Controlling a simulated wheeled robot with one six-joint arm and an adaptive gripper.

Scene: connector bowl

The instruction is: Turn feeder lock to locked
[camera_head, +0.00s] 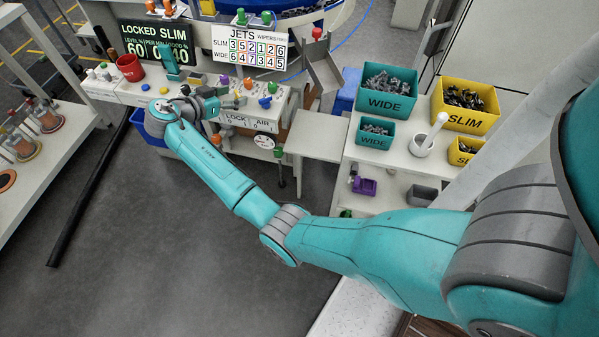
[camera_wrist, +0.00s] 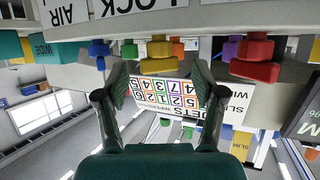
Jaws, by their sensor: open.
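A front panel labelled LOCK (camera_head: 234,121) and AIR (camera_head: 262,124), each with a 0 below, is on the feeder bench. A black sign (camera_head: 155,42) above reads LOCKED SLIM. I cannot tell for certain which control is the feeder lock. My gripper (camera_wrist: 161,88) is open and empty, its fingers spread apart in the wrist view, where the scene is upside down. A yellow knob (camera_wrist: 161,58) shows between the fingers, under the LOCK lettering (camera_wrist: 130,6), with no visible contact. In the head view my gripper (camera_head: 207,100) is over the bench, its fingertips unclear.
Several coloured knobs crowd the bench, including a red one (camera_wrist: 255,58) and a blue one (camera_wrist: 98,50) beside the fingers. A red cup (camera_head: 130,67) stands left. The JETS board (camera_head: 249,48) is behind. WIDE (camera_head: 386,92) and SLIM (camera_head: 465,103) bins stand right.

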